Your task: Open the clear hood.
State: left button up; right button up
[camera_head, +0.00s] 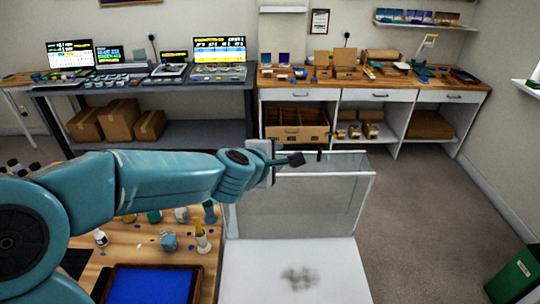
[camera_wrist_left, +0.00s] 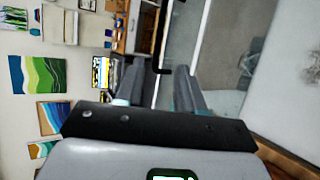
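The clear hood (camera_head: 295,205) is a see-through box with pale edges. It stands upright at the far part of a white base (camera_head: 330,262), and the near part of that base looks uncovered. My left gripper (camera_head: 308,158) is at the hood's top edge. In the left wrist view, its two grey fingers (camera_wrist_left: 160,80) are spread apart. A small dark bracket, perhaps the hood's handle (camera_wrist_left: 160,69), shows between and just beyond the fingertips. I cannot tell whether they touch it. The hood's clear panel (camera_wrist_left: 178,58) is behind it. My right gripper is not in view.
A wooden table (camera_head: 135,243) with small bottles, cups and a blue tray (camera_head: 150,285) lies left of the base. A blurred dark patch (camera_head: 299,278) marks the base. A workbench (camera_head: 375,85) and a desk with screens (camera_head: 219,55) stand behind. The floor at right is clear, except a green bin (camera_head: 514,275).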

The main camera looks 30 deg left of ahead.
pick_arm(q)
jog(key=v, duration=0.3)
jog(key=shift+s, duration=0.1)
dwell(0.4)
jog(key=shift+f, duration=0.1)
